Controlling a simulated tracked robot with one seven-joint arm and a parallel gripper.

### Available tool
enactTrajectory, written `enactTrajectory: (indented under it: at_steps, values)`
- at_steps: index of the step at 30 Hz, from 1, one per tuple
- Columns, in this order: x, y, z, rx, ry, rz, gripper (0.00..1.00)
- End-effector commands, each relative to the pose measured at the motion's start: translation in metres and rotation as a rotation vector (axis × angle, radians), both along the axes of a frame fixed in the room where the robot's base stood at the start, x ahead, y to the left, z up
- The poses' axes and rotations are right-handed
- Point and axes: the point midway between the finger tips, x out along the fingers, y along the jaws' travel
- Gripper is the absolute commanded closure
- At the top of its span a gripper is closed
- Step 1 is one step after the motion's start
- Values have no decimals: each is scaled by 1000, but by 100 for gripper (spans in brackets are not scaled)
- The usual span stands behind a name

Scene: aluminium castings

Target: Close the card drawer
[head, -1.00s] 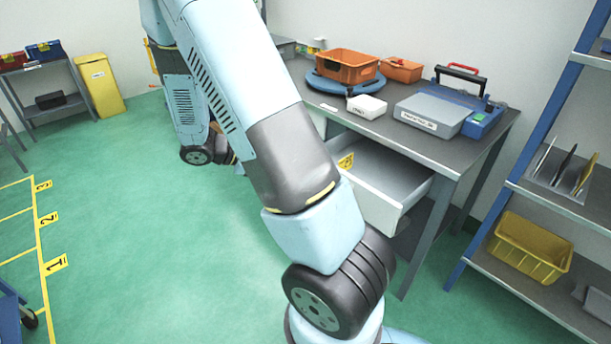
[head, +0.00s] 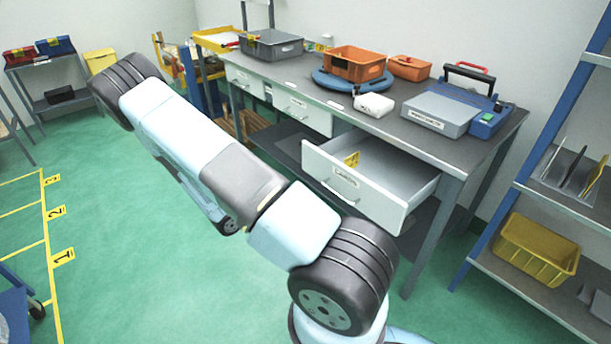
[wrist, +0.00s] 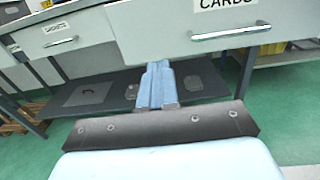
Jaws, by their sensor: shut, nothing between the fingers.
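The card drawer (head: 350,186) stands pulled out from the right part of the workbench, with a bar handle on its front and a yellow label inside. In the wrist view its grey front with the CARDS label (wrist: 228,6) and handle (wrist: 232,33) fills the upper right. My gripper (wrist: 157,66) is shut and empty, pointing toward the lower part of that front, left of the handle. I cannot tell whether the fingertips touch it. In the head view the gripper is hidden behind my arm.
A closed drawer labelled GASKETS (wrist: 58,32) is to the left. A shelf rack (head: 535,150) stands at right. Green floor is open at left.

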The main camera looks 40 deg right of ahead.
Motion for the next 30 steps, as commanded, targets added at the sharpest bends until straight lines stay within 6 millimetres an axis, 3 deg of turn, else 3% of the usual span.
enactTrajectory:
  at_steps: [5, 21, 30]
  values:
    - [1, -16, 0, -2, 2, -2, 100]
    - [8, -108, 0, -1, 1, -2, 100]
    - [10, -137, 0, -1, 1, -1, 100]
